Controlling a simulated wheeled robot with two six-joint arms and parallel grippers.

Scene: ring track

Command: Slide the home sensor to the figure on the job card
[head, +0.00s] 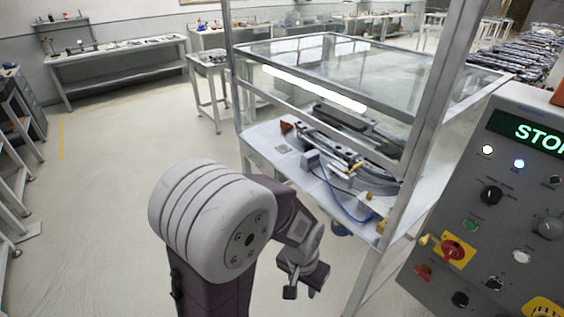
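My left gripper (304,282) is low in the middle of the head view, in front of the glass-walled cell (290,151). Its fingers look spread apart with nothing between them. Inside the cell a curved ring track (370,172) lies on the pale table. A small grey box (311,159) with a blue cable sits at the track's near side; I cannot tell whether it is the home sensor. No job card can be made out. My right gripper is not in view.
A grey control panel (478,215) with a lit green "STO…" display, knobs and a red-yellow switch stands at the right. A metal post (419,150) stands between it and the cell. Workbenches (118,66) line the back wall.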

